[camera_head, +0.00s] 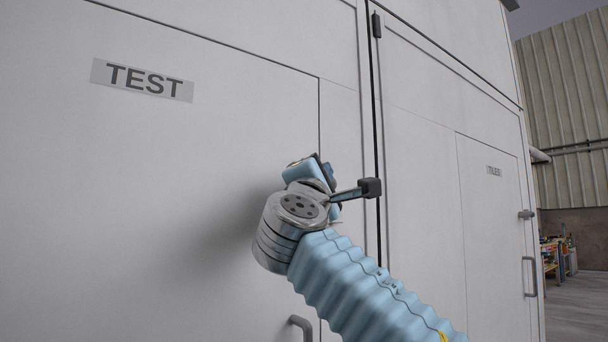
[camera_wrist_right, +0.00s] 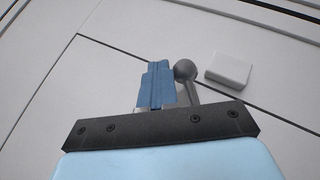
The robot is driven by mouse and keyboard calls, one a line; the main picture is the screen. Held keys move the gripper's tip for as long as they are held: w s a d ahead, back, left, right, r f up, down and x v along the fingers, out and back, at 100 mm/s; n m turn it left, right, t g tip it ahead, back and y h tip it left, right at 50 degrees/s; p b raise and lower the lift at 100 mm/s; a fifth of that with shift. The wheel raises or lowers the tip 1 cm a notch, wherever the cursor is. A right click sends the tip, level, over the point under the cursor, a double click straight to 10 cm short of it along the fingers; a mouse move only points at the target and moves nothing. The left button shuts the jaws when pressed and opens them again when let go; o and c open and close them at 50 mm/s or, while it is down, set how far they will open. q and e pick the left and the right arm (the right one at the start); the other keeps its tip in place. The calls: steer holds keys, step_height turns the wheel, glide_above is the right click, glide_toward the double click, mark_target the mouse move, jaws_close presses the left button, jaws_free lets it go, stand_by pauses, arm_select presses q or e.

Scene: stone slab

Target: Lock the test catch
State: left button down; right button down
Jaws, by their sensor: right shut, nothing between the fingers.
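The TEST door (camera_head: 200,170) is a flat grey panel with its label at the top left, and it appears flush with the cabinet front. Its catch, a grey lever with a ball end (camera_wrist_right: 186,70), shows in the right wrist view beside a small white block (camera_wrist_right: 228,70). In the head view my right wrist and gripper hide the catch. My right gripper (camera_head: 326,172) is at the door's right edge. In the wrist view its blue fingers (camera_wrist_right: 157,68) are shut and empty, just left of the ball; I cannot tell whether they touch. My left gripper is out of view.
A grey handle (camera_head: 301,326) is low on the TEST door, below my right arm. To the right, the TILES door (camera_head: 490,230) has its own catch (camera_head: 526,214) and handle (camera_head: 530,276). A workbench (camera_head: 553,258) stands at the far right, with open floor near it.

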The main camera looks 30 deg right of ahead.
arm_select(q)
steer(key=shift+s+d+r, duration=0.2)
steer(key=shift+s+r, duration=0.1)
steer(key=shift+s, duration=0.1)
arm_select(e)
steer(key=shift+w+d+f+m+g+y, duration=0.3)
steer(key=shift+d+f+y, duration=0.1)
steer(key=shift+f, duration=0.1)
steer(key=shift+a, duration=0.15)
stand_by(0.7)
